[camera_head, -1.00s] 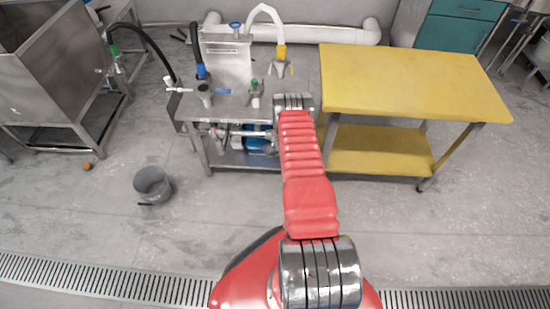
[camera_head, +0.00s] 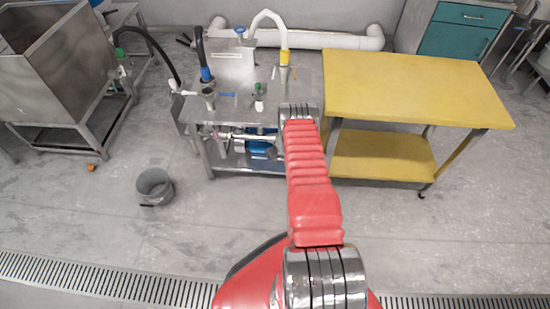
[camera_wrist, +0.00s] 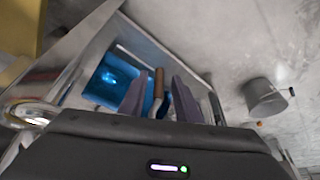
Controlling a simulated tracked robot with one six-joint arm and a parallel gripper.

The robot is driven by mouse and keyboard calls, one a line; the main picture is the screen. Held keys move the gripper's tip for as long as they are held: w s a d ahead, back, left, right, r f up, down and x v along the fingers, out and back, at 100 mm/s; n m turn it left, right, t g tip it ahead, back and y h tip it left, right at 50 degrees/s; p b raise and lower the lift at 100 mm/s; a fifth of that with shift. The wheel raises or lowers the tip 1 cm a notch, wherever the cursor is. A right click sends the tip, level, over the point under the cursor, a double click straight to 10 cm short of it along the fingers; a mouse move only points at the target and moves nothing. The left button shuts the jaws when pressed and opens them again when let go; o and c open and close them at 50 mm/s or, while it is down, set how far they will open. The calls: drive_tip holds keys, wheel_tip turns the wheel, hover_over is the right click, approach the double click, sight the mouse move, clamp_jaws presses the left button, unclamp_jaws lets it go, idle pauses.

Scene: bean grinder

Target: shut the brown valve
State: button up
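The brown valve shows as a brown handle (camera_wrist: 159,82) in the wrist view, pointing up in the picture between my fingers. My gripper (camera_wrist: 158,92) is open, with a grey-purple finger on each side of the handle. A gap shows on both sides of it, and I cannot tell whether either finger touches it. The lower part of the valve is hidden behind the gripper body. In the head view I cannot make out the brown handle; my red arm reaches to the right end of the steel machine table (camera_head: 238,108) and covers that spot.
A blue part (camera_wrist: 113,78) sits inside the steel frame near the fingers. A grey bucket (camera_head: 154,186) stands on the floor at the left, also in the wrist view (camera_wrist: 264,97). A yellow table (camera_head: 415,92) stands close to the arm's right. The floor in front is clear.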

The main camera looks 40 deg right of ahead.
drive_tip(key=shift+r, duration=0.15)
drive_tip(key=shift+s+r, duration=0.1)
drive_tip(key=shift+r, duration=0.35)
drive_tip(key=v, duration=1.2)
drive_tip(key=shift+s+r, duration=0.15)
drive_tip(key=shift+r, duration=0.05)
idle(0.3)
